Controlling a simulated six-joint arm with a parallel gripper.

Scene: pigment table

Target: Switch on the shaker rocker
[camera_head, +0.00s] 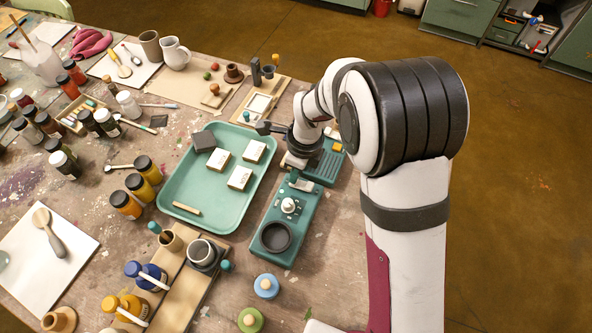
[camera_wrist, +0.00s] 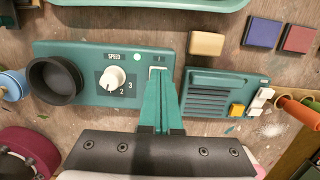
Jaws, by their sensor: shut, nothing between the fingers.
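The shaker is a teal box (camera_wrist: 95,88) with a black round cup, a white speed knob (camera_wrist: 113,79) and a small pale indicator dot. The rocker (camera_wrist: 157,70) sits at the box's right end, under an "I" mark. My gripper (camera_wrist: 160,78) is shut and empty, with its teal fingertips at the rocker's near edge. They cover its lower part, and I cannot tell whether they touch it or which way it is tipped. In the head view the shaker (camera_head: 277,213) lies below my arm, and my gripper (camera_head: 294,176) is over its far end.
A second teal device (camera_wrist: 208,94) with slots, a yellow button and white switches stands close on the right. A tan block (camera_wrist: 206,43) lies behind the gap between them. A green tray (camera_head: 185,211) with pale blocks is left of the shaker. Jars crowd the table's left.

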